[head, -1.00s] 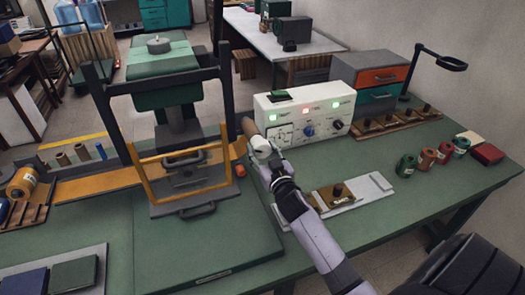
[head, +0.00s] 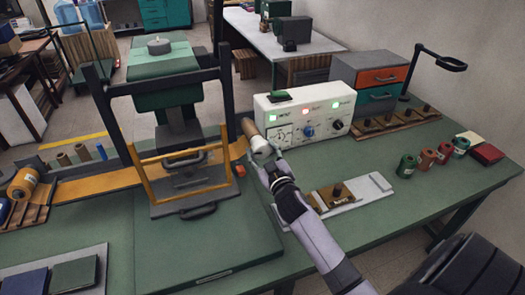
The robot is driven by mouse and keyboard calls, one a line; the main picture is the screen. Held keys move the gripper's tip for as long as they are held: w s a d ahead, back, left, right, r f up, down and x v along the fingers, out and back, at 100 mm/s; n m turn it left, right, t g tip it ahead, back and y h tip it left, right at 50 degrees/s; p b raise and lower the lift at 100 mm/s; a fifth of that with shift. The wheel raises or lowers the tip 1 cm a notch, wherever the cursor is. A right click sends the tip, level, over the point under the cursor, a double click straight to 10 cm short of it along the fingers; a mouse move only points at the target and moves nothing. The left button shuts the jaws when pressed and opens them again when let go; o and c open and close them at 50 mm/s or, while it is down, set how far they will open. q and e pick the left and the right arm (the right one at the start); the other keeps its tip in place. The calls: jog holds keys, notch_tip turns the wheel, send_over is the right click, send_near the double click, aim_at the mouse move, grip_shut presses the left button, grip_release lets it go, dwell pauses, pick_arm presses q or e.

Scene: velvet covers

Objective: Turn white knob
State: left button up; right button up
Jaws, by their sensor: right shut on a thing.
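The control box (head: 268,106) is a white panel at the back centre of the green table. My right gripper (head: 256,139) is in front of the box's lower left, left of the pale dial. The fingers are small and hard to see. My left gripper is not in view.
A press with a yellow-framed guard (head: 143,174) stands close on the left. A grey plate (head: 371,190) with a brown block lies right of my forearm. Several spools (head: 427,160) stand at the right, and a drawer unit (head: 379,72) is behind.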

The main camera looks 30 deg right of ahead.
jog(key=n, duration=0.3)
jog(key=shift+n, duration=2.3)
jog(key=o, duration=1.2)
jog(key=shift+c, duration=0.2)
jog(key=v, duration=1.2)
jog(key=shift+a, duration=0.1)
